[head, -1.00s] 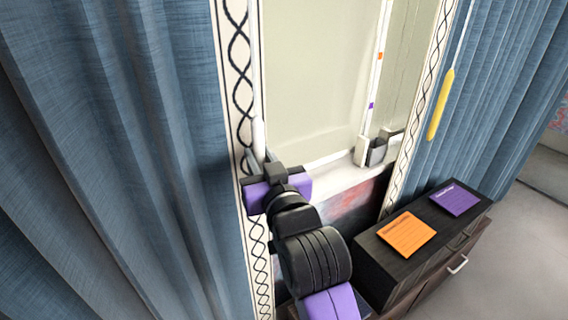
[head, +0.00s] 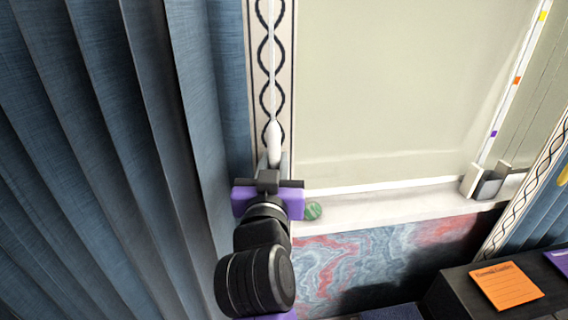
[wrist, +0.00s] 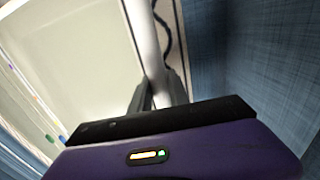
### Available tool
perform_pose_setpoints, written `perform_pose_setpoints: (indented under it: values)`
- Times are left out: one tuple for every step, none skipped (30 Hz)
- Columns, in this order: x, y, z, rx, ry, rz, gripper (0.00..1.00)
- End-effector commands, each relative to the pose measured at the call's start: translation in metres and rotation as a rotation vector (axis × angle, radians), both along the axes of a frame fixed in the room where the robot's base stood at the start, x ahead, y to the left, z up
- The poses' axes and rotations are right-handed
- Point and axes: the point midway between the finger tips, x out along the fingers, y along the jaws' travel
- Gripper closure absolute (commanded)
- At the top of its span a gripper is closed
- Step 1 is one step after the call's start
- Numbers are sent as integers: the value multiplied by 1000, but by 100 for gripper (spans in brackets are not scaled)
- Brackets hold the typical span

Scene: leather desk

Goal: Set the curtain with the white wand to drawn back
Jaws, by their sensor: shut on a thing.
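The white wand (head: 274,142) hangs upright in front of the patterned border of the left blue curtain (head: 130,150). The curtain hangs in deep folds across the left of the head view, and its border edges the pale window. My gripper (head: 271,166) is shut on the wand's lower part. In the wrist view, the white wand (wrist: 146,45) runs down between my two dark fingers, with blue curtain cloth (wrist: 250,60) to the right.
The right curtain (head: 548,215) has a yellow wand (head: 563,176), cut off at the picture's edge. A white sill (head: 390,208) with a green round thing (head: 313,211) lies under the window. A dark cabinet with an orange note (head: 506,286) stands at lower right.

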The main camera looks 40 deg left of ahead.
Motion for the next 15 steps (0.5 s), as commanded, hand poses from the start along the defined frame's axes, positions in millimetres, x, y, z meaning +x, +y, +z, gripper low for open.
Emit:
perform_pose_setpoints:
  values:
    - [-1,1,0,-1,1,1,100]
    - [-1,1,0,-1,1,1,100]
    - [-1,0,0,-1,1,1,100]
    - [-1,0,0,-1,1,1,100]
    - [0,0,0,-1,1,1,100]
    - [0,0,0,-1,1,1,100]
    - [0,0,0,-1,1,1,100]
    - [0,0,0,-1,1,1,76]
    - [0,0,0,-1,1,1,69]
    - [0,0,0,-1,1,1,63]
    - [0,0,0,-1,1,1,57]
    - [0,0,0,-1,1,0,57]
    - [0,0,0,-1,1,0,57]
    - [0,0,0,-1,1,0,57]
    - [0,0,0,-1,1,0,57]
